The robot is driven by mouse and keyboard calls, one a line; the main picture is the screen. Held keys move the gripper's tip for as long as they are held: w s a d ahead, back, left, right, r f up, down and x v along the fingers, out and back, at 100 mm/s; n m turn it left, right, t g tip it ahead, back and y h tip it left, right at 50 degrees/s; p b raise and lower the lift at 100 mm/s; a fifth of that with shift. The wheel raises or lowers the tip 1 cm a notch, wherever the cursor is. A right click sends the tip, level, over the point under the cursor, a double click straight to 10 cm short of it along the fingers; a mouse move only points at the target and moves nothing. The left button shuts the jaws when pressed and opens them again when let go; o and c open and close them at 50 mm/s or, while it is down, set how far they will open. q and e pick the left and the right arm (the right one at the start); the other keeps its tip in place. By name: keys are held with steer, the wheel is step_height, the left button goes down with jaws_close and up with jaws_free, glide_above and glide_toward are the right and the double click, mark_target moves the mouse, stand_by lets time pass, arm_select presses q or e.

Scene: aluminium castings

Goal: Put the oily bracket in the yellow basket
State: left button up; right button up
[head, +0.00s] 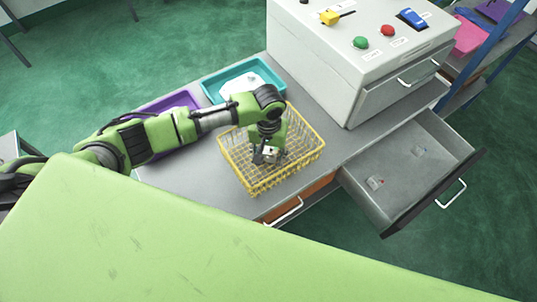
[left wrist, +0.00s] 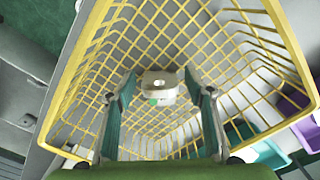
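The yellow basket (head: 296,170) is a wire-mesh basket standing on the grey bench; its mesh fills much of the left wrist view (left wrist: 118,45). My left gripper (head: 268,157) points down over the middle of the basket. In the head view the bracket (head: 270,151) is partly covered by the gripper. Whether it touches the basket floor I cannot tell. My right gripper is not in view.
A teal tray (head: 211,91) holding something white and a purple tray (head: 152,107) stand behind the basket. A control box (head: 350,85) with buttons is at the right. An open drawer (head: 400,190) with small parts sticks out at the front right.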

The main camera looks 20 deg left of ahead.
mark_target(269, 154)
arm_select(q)
step_height(269, 154, up, 12)
steer(key=b, duration=0.1)
steer(key=shift+r, duration=0.15)
stand_by(0.5)
stand_by(0.5)
